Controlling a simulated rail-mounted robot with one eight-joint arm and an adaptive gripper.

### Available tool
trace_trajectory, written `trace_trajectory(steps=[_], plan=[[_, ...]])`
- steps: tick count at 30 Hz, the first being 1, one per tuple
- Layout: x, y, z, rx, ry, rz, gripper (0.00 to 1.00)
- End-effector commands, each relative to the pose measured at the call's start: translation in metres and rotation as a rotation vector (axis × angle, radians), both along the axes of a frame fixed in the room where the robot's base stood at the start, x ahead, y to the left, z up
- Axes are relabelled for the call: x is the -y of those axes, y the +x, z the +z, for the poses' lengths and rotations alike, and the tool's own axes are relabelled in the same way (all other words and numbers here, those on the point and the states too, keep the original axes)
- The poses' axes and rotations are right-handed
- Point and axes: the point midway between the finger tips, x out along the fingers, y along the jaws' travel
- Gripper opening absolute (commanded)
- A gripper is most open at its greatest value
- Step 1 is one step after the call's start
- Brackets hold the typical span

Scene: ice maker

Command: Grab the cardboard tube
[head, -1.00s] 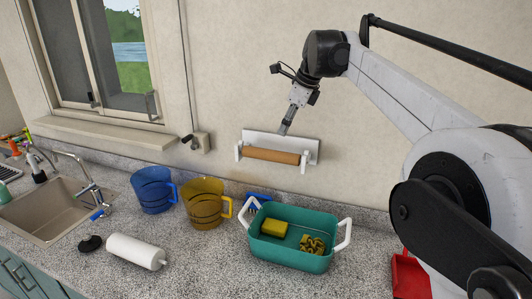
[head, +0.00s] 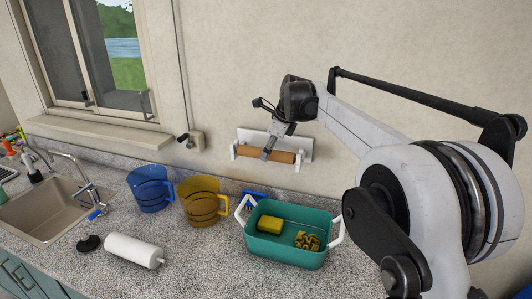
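The brown cardboard tube (head: 284,156) sits level between the two white arms of a wall holder (head: 246,136) above the counter. My gripper (head: 266,156) points down at the tube, and its fingertips overlap the tube's middle-left part in the head view. The fingers look close together and small. I cannot tell whether they touch the tube, stand in front of it or are around it.
A teal basin (head: 283,251) with a yellow sponge stands below the holder. A yellow jug (head: 202,204), a blue jug (head: 150,192) and a white paper roll (head: 134,250) stand or lie to its left. The sink is at far left. Wall space around the holder is clear.

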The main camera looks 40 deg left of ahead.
Motion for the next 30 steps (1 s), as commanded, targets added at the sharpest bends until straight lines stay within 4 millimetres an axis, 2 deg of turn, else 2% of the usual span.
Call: trace_trajectory(steps=[6, 14, 24, 30], plan=[[-0.009, 0.001, -0.018, 0.000, 0.000, 0.000, 0.53], [-0.009, 0.001, -0.020, 0.000, 0.000, 0.000, 0.52], [-0.009, 0.001, -0.020, 0.000, 0.000, 0.000, 0.07], [-0.009, 0.001, -0.020, 0.000, 0.000, 0.000, 0.04]])
